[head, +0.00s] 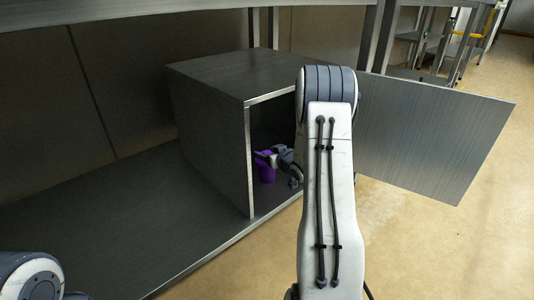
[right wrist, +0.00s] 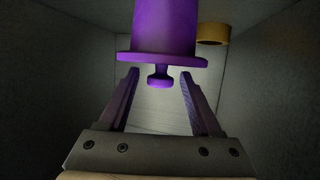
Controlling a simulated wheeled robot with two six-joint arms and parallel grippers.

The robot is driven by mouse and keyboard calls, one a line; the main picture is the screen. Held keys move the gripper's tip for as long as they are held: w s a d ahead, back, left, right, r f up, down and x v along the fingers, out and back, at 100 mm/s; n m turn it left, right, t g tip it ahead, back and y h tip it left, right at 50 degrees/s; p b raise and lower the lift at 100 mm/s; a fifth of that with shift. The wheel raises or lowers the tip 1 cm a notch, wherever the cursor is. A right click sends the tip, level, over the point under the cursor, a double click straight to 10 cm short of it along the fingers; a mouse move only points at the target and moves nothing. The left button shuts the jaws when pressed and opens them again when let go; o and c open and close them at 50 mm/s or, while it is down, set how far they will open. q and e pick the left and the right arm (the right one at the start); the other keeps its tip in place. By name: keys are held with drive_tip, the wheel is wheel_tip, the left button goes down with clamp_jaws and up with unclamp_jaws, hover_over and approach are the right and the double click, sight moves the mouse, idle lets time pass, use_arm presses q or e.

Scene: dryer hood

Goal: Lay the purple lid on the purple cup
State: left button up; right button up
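The purple cup (head: 267,174) stands inside the grey box and shows in the right wrist view (right wrist: 166,25) as a purple cylinder at the top. The purple lid (right wrist: 162,57) is at the cup's mouth, its wide rim against the cup and its knob facing my gripper. In the head view the lid is too small to tell whether it sits flush. My right gripper (right wrist: 159,73) is open, with a fingertip on each side of the knob and visible gaps; it also shows in the head view (head: 274,157), partly hidden by my arm. My left gripper is out of view.
The box (head: 205,135) stands on a dark shelf (head: 110,225), its walls and roof close around my right gripper. Its door (head: 430,135) is swung open to the right. A tan round object (right wrist: 213,33) is inside the box, beside the cup.

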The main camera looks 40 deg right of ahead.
drive_tip(key=shift+r, duration=0.2)
drive_tip(key=shift+s+r+p, duration=0.15)
drive_tip(key=shift+s+p, duration=0.2)
drive_tip(key=p+v, duration=0.5)
drive_tip(key=v, duration=0.6)
drive_tip(key=shift+s, duration=0.15)
drive_tip(key=shift+a, duration=0.1)
